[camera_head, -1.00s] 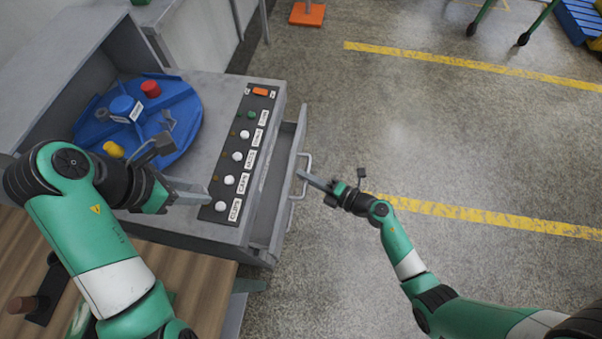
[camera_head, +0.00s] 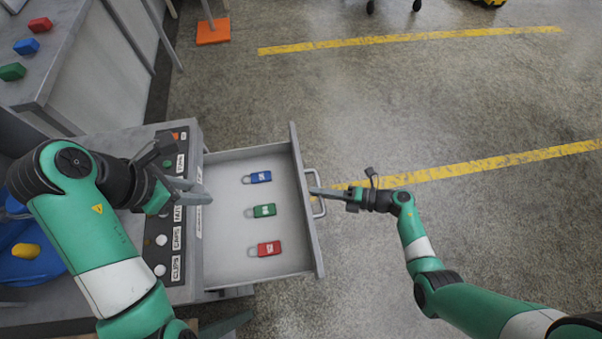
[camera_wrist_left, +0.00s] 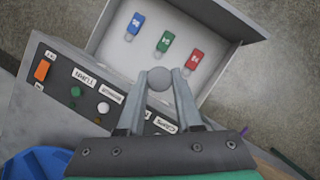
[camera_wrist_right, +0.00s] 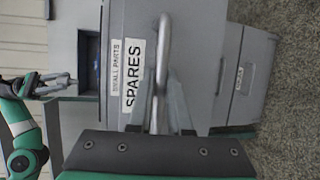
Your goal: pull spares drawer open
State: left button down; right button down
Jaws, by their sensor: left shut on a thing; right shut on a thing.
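The spares drawer (camera_head: 225,230) is a grey tray pulled well out of the grey cabinet, so its inside shows. Its front carries a "SPARES" label in the right wrist view (camera_wrist_right: 133,75). My right gripper (camera_head: 318,191) is shut on the drawer's metal handle (camera_head: 312,177); the handle also runs between its fingers in the right wrist view (camera_wrist_right: 163,50). My left gripper (camera_head: 203,192) is over the cabinet's edge by the drawer. In the left wrist view its fingers are shut on a small grey ball (camera_wrist_left: 159,78).
A labelled button panel (camera_head: 170,245) is on the cabinet top beside a blue round tray (camera_head: 32,265). Floor right of the drawer is clear.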

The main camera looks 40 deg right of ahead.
pick_arm(q)
jog(key=shift+d, duration=0.2)
pick_arm(e)
jog(key=shift+s+d, duration=0.1)
jog(key=shift+d, duration=0.15)
jog(key=c, duration=1.1)
grip_release()
jog(key=shift+s, duration=0.1)
